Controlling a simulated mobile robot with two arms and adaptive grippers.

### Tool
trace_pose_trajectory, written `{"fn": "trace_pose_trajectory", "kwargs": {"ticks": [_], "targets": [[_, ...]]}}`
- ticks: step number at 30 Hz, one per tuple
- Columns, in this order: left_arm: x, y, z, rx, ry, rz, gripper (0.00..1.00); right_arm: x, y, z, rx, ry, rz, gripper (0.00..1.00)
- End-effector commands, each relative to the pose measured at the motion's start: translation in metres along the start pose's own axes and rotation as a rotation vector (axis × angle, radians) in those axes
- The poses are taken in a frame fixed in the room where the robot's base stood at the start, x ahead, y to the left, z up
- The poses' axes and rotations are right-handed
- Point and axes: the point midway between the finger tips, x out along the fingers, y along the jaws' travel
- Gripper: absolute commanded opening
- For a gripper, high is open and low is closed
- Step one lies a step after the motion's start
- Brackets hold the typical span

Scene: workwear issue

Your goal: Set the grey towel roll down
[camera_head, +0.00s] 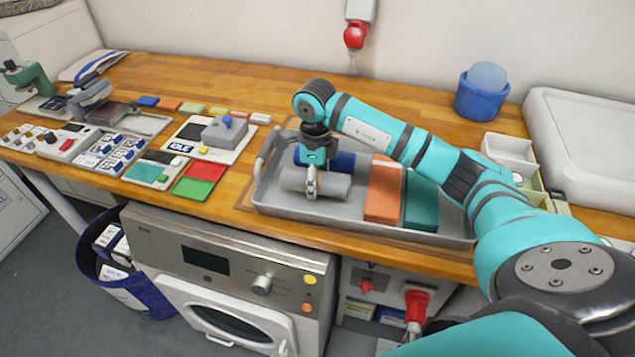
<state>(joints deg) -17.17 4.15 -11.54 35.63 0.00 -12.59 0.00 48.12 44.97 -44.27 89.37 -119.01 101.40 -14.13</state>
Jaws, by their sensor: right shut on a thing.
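The grey towel roll (332,184) lies on its side at the left part of the grey tray (345,222) on the wooden counter. My right gripper (311,190) points down at the roll and is shut on it near its left half. I cannot tell whether the roll touches the tray floor. A dark blue roll (341,161) lies just behind it. My left gripper is not in view.
In the same tray, an orange folded cloth (384,188) and a green one (421,203) lie right of the roll. A blue tub (480,98) and small bins (510,152) stand at the right. Devices and coloured pads crowd the left counter.

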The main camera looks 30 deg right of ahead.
Motion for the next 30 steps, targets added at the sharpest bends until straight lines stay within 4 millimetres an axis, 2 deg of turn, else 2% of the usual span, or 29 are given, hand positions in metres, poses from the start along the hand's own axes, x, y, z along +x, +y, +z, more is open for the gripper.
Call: {"fn": "trace_pose_trajectory", "kwargs": {"ticks": [5, 15, 16, 21, 30], "targets": [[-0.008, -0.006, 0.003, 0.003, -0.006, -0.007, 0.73, 0.023, 0.001, 0.0, -0.001, 0.001, 0.003, 0.16], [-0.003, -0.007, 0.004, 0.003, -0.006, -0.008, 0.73, 0.029, 0.0, 0.0, -0.001, 0.001, 0.001, 0.16], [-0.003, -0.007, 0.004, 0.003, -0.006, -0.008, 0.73, 0.029, 0.0, 0.0, -0.001, 0.001, 0.001, 0.51], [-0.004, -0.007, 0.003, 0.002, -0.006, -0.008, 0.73, 0.028, 0.0, 0.0, -0.001, 0.001, 0.002, 0.73], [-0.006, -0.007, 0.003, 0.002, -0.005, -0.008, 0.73, 0.025, 0.0, 0.0, 0.0, 0.001, 0.002, 0.73]]}}
